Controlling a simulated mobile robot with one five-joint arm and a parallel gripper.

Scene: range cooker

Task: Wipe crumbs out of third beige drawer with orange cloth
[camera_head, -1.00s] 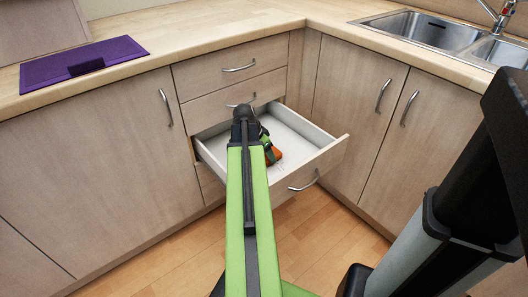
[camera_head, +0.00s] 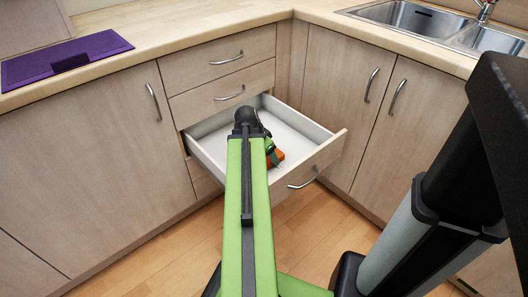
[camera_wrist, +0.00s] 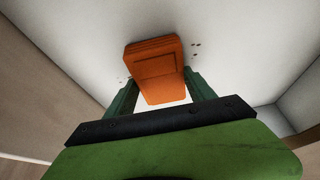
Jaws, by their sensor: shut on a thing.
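The third drawer (camera_head: 318,158), beige with a white inside, is pulled open below two shut drawers. My gripper (camera_wrist: 160,92) is inside it, shut on the folded orange cloth (camera_wrist: 152,65). The cloth also shows in the head view (camera_head: 276,158), partly hidden by my arm. In the wrist view the cloth lies against or just over the white drawer floor (camera_wrist: 225,50); I cannot tell if it touches. A few small dark crumbs (camera_wrist: 195,44) lie just right of the cloth. Some tiny specks show left of it.
The drawer's side walls (camera_wrist: 300,97) stand close around my gripper. A purple mat or board (camera_head: 68,58) lies on the worktop at left, and a steel sink (camera_head: 420,22) is at upper right. Shut cupboard doors flank the drawers. The wooden floor in front is clear.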

